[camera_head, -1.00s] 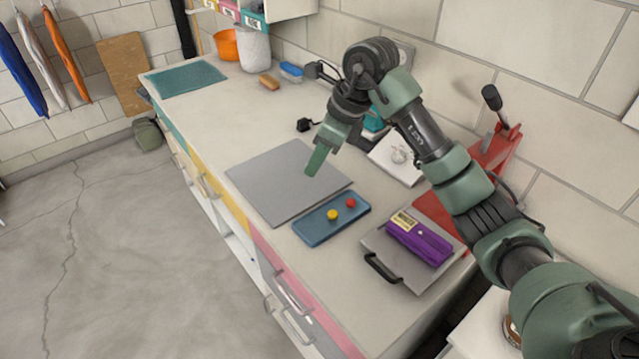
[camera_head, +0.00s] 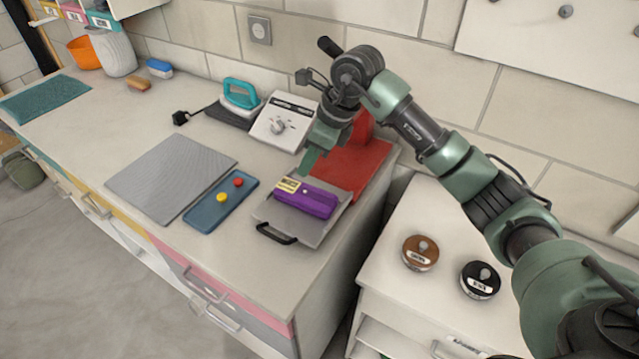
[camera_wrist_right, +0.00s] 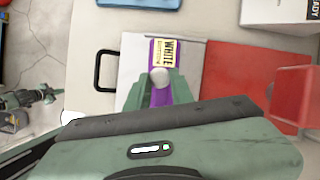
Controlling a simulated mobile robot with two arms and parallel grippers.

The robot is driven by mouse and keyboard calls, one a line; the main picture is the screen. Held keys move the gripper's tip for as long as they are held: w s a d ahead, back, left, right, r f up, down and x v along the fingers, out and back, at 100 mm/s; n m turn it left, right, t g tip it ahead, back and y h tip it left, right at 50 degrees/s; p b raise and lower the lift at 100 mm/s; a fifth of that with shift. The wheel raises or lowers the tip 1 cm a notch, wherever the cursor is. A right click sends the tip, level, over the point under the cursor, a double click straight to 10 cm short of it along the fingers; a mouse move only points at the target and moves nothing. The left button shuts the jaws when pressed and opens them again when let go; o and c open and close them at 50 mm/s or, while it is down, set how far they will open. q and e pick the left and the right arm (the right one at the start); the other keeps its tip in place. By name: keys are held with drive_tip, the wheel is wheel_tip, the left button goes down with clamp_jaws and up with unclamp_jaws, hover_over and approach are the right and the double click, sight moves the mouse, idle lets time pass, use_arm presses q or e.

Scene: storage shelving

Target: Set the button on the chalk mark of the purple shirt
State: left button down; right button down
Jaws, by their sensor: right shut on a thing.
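The folded purple shirt (camera_head: 312,203) lies on a grey board with a black handle (camera_head: 275,236). It carries a yellow label (camera_head: 288,186), which reads "WHITE" in the right wrist view (camera_wrist_right: 165,53). I cannot make out a chalk mark. My right gripper (camera_head: 309,160) hangs just above and behind the shirt. In the right wrist view it is shut on a round white button (camera_wrist_right: 159,77), seen over the shirt and the label's end. Part of the shirt is hidden by the gripper there. A green and black arm end, apparently my left gripper (camera_wrist_right: 45,95), shows small at the left edge of that view.
A blue tray (camera_head: 207,214) holds a yellow button (camera_head: 222,198) and a red button (camera_head: 238,182). Left of it lies a grey mat (camera_head: 165,175). A red base (camera_head: 355,165) stands behind the board. A teal iron (camera_head: 240,95) and a white dial box (camera_head: 283,124) stand further back.

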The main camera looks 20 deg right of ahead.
sight(303, 192)
wheel_tip(303, 192, down, 3)
drive_tip(key=shift+p, duration=0.3)
wheel_tip(303, 192, down, 3)
drive_tip(key=shift+f+p, duration=0.1)
drive_tip(key=shift+p, duration=0.4)
drive_tip(key=shift+f, duration=0.2)
drive_tip(key=shift+f, duration=0.1)
drive_tip(key=shift+f+b, duration=0.15)
drive_tip(key=shift+b, duration=0.15)
drive_tip(key=c, duration=1.2)
unclamp_jaws()
drive_tip(key=shift+c, duration=0.2)
drive_tip(key=shift+r, duration=0.2)
